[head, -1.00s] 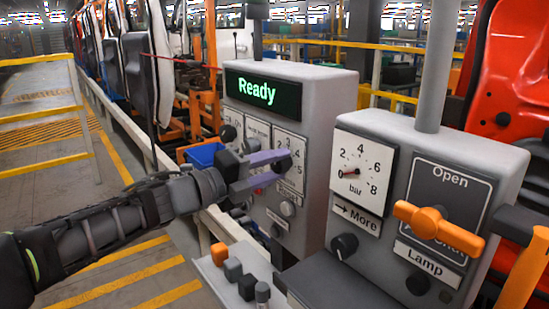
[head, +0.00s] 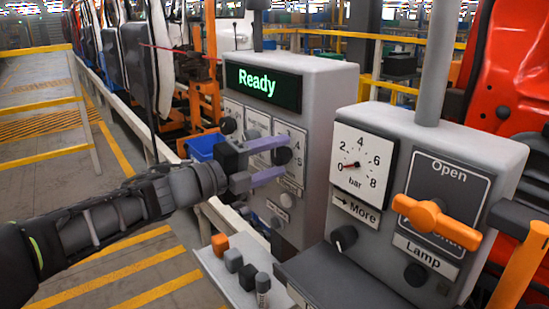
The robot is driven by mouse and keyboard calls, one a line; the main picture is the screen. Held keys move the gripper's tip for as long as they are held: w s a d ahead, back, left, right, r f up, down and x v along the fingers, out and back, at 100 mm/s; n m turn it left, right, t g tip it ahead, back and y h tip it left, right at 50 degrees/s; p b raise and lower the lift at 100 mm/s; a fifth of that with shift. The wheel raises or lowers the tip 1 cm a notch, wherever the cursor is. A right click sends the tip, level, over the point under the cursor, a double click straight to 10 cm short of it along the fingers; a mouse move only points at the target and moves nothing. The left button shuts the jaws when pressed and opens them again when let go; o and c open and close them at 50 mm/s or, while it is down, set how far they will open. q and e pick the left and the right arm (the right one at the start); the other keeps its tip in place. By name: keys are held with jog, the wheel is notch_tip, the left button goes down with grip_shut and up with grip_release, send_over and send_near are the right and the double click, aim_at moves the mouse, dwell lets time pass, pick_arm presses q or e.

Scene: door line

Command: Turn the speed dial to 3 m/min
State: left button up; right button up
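The speed dial (head: 283,156) is a round dark knob on a white plate (head: 297,136) with the numbers 3, 4 and 5 partly readable. It is on the right of the grey control box's front. My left gripper (head: 284,158) reaches in from the left with its two purple fingers apart. One finger lies above the dial and one below. A gap shows between them, and I cannot tell if either touches the knob. The fingers hide part of the plate, and the dial's pointer is too small to read. My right gripper is not in view.
A screen (head: 263,86) above reads "Ready". Other knobs (head: 228,125) sit left of the dial. A nearer box carries a bar gauge (head: 362,163), an orange handle (head: 437,222) and a lamp knob (head: 417,275). A ledge with small blocks (head: 233,260) lies below.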

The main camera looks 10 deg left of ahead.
pick_arm(q)
jog(key=b+v, duration=0.1)
jog(key=v, duration=0.6)
jog(key=shift+s+a, duration=0.2)
jog(key=shift+s, duration=0.15)
